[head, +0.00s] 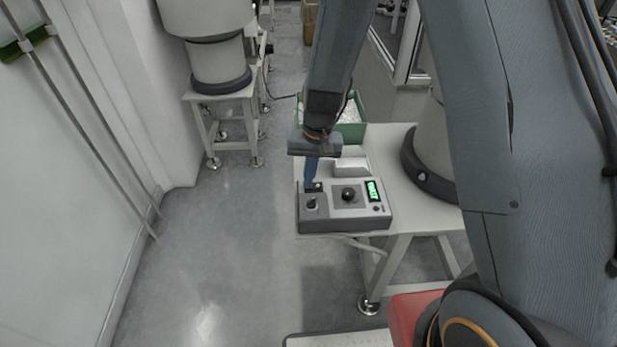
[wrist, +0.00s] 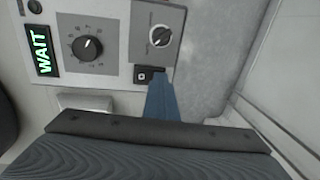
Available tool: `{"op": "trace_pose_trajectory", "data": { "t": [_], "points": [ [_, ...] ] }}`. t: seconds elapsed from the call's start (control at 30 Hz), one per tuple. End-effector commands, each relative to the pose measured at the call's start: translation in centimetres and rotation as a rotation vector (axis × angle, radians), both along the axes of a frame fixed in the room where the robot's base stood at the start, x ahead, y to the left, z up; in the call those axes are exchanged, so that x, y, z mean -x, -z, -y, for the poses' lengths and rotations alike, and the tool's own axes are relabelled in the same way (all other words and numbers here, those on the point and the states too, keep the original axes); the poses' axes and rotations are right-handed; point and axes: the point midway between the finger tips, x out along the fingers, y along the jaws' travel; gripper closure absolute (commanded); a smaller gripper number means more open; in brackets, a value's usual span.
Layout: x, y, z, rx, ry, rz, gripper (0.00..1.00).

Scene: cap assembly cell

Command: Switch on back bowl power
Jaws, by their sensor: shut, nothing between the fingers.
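A grey control box (head: 345,222) sits on the front edge of a white table. It has a black knob (head: 348,194), a smaller knob (head: 312,204) and a green-lit display (head: 373,190). In the wrist view the display (wrist: 42,50) reads WAIT. A small black square switch (wrist: 143,76) with a white mark lies on the panel near the smaller knob (wrist: 160,36). My gripper (head: 312,178) is shut and empty, its blue fingers pointing down at the panel. In the wrist view the fingertips (wrist: 161,78) are right beside the switch; contact cannot be told.
A bowl feeder (head: 217,60) stands on its own stand at the back left. Another round base (head: 430,165) stands on the table (head: 412,205) right of the box. A green bin (head: 352,131) lies behind. The floor left of the table is clear.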

Motion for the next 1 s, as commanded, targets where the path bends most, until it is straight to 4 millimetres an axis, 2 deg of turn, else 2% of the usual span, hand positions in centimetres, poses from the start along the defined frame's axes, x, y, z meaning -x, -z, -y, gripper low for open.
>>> {"op": "trace_pose_trajectory", "data": {
  "t": [0.3, 0.73, 0.87, 1.0],
  "points": [
    [0.1, -0.3, 1.4, 0.001, 0.003, -0.001, 1.00],
    [0.1, -0.6, 1.4, 0.000, 0.000, -0.001, 1.00],
    [0.1, -1.6, 1.3, 0.000, 0.000, 0.000, 1.00],
    [0.1, -3.4, 1.1, 0.000, 0.000, 0.001, 1.00]
  ]
}}
